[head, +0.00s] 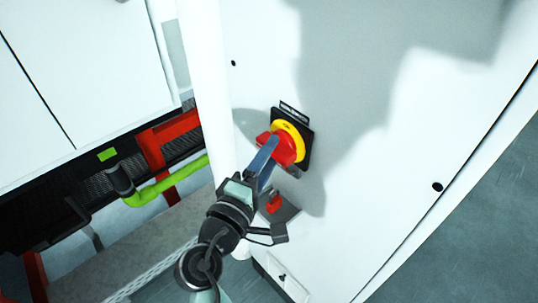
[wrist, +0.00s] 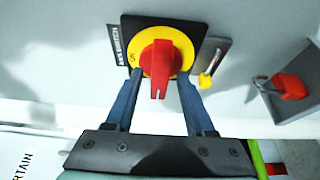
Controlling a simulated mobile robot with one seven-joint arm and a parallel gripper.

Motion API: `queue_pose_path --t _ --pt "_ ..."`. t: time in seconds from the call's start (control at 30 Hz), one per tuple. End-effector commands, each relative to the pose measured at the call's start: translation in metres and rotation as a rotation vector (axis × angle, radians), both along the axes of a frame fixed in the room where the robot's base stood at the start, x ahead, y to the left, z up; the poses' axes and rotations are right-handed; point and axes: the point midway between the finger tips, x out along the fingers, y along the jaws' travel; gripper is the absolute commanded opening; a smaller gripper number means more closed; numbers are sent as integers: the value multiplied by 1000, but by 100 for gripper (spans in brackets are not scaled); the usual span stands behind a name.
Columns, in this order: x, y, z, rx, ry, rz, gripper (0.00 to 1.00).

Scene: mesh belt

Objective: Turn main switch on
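The main switch is a red rotary knob (head: 287,150) on a yellow ring (head: 291,132) with a black square plate, mounted on a white cabinet panel. In the wrist view the red knob (wrist: 159,70) is central, its narrow grip pointing down in the picture. My gripper (wrist: 159,82) has its two blue fingers apart, one on each side of the knob, with visible gaps between fingers and grip. In the head view my gripper (head: 266,150) reaches the knob from below, and one finger partly covers the other.
A label plate (wrist: 117,45) sits beside the switch. A small yellow part (wrist: 206,80) and a red part (wrist: 290,85) on a grey bracket are to its right. In the head view the red part (head: 273,204) is just below the knob. A green pipe (head: 165,182) runs at left.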

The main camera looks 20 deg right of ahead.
Motion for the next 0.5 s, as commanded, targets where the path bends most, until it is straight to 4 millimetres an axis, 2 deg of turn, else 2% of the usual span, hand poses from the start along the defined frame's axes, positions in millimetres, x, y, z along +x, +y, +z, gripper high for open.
queue_pose_path --t 0.03,0.27,0.5 --pt "0 0 0 0 0 0 43" --pt "0 0 0 0 0 0 2" --pt "0 1 0 1 -1 0 0"
